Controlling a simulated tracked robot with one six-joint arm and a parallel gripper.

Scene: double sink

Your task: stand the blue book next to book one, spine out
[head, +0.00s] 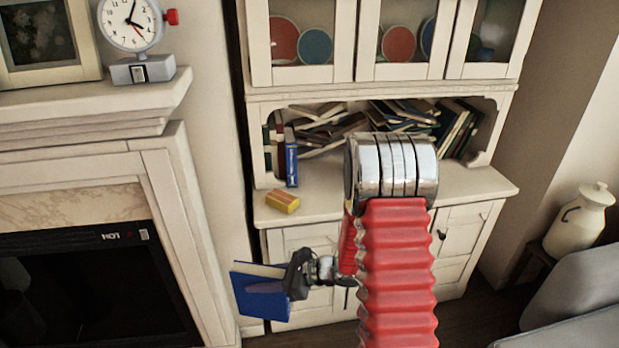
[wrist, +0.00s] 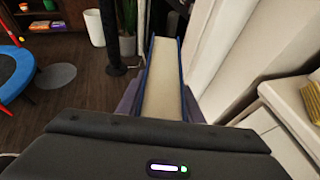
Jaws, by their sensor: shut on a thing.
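The blue book (head: 262,297) is in my gripper (head: 294,277), low in front of the cabinet's left side and below the counter. My gripper is shut on it. In the wrist view the book (wrist: 163,85) shows its pale page edges between two thin blue covers, pointing away from me. Its spine is not clearly visible. On the cabinet counter, at the left end of the open niche, a blue-spined book (head: 291,160) stands upright beside darker upright books (head: 274,142).
A yellow block (head: 282,202) lies on the counter (head: 335,196) in front of the upright books. Tumbled books (head: 325,125) fill the niche behind. A fireplace (head: 95,240) stands left of the cabinet. Bare counter lies right of the upright books.

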